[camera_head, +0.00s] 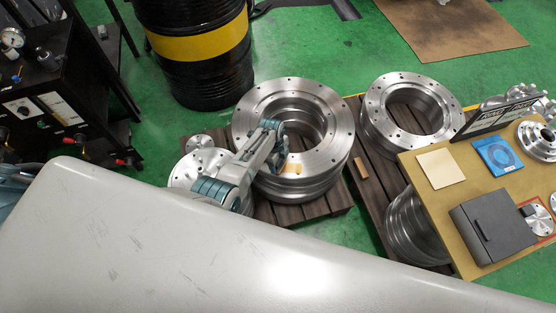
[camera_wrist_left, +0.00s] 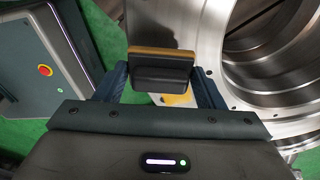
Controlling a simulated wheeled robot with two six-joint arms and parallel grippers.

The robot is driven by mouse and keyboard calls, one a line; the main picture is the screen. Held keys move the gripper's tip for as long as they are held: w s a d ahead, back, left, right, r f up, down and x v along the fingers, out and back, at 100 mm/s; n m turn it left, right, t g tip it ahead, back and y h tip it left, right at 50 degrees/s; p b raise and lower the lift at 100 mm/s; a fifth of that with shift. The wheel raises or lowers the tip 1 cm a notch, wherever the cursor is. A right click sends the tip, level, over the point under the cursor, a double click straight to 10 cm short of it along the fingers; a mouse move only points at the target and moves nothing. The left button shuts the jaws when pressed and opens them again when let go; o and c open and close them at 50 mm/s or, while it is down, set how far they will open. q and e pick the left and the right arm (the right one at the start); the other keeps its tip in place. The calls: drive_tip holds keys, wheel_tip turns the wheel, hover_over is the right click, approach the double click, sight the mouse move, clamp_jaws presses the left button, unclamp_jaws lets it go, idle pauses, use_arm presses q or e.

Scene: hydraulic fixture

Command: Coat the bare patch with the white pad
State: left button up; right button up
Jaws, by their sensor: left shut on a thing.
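A large steel ring (camera_head: 326,112) lies flat on a pallet in the head view. A small yellow-orange patch (camera_head: 293,169) shows on its near top face. The same patch (camera_wrist_left: 179,99) shows in the left wrist view, partly hidden behind the held block. My left gripper (camera_head: 279,160) is over this near side of the ring. In the left wrist view its two fingers are shut on a dark block with a tan edge (camera_wrist_left: 163,52). No white face of this block shows. I cannot tell whether it touches the ring. My right gripper is not in view.
A second steel ring (camera_head: 440,92) stands to the right. A tan table (camera_head: 440,206) holds a cream sheet (camera_head: 441,168), a blue item (camera_head: 497,156) and a grey case (camera_head: 492,227). A black-yellow drum (camera_head: 200,50) stands behind. A small brown block (camera_head: 361,168) lies right of the ring.

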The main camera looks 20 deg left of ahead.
sight(289, 168)
use_arm(q)
drive_tip(key=shift+f+b, duration=0.9)
drive_tip(key=shift+f, duration=0.2)
drive_tip(key=shift+d+r, duration=0.1)
drive_tip(key=shift+w+d+b, duration=0.15)
drive_tip(key=shift+w+d, duration=0.1)
drive_tip(key=shift+d, duration=0.7)
drive_tip(key=shift+w+d+b, duration=0.15)
drive_tip(key=shift+w+d, duration=0.1)
drive_tip(key=shift+d, duration=0.65)
drive_tip(key=shift+s+a+p, duration=0.25)
drive_tip(key=shift+a+p, duration=0.15)
drive_tip(key=shift+a, duration=0.45)
drive_tip(key=shift+s+a+p, duration=0.15)
drive_tip(key=shift+a, duration=0.45)
drive_tip(key=shift+s+a+p, duration=0.15)
drive_tip(key=shift+a, duration=0.4)
wheel_tip(289, 168, up, 6)
drive_tip(key=p, duration=0.6)
